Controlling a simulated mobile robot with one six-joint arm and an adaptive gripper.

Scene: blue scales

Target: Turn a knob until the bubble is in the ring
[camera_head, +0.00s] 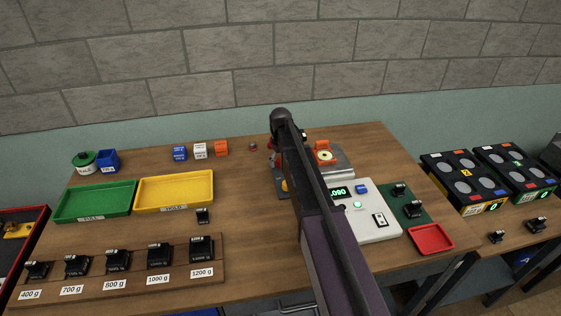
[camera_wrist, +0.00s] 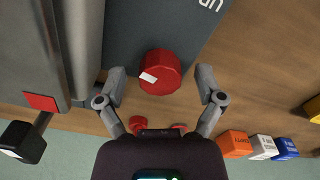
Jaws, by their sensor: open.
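A red knob (camera_wrist: 161,72) with a white mark on its top lies between the spread fingers of my gripper (camera_wrist: 160,80) in the wrist view. There are gaps between the knob and both fingers. The knob sits at the edge of a dark grey plate (camera_wrist: 150,25). In the head view a round bubble level (camera_head: 324,156) stands by an orange part on the grey instrument, right of my arm. The bubble's place in its ring is too small to tell. My arm hides much of the instrument and the gripper in the head view.
A white scale (camera_head: 378,228) with a lit green display stands right of my arm. A green tray (camera_head: 95,203), a yellow tray (camera_head: 173,208) and several black weights stand left. In the wrist view, small red parts (camera_wrist: 138,124) show near the gripper's palm, and orange, white and blue blocks (camera_wrist: 262,147) lie right.

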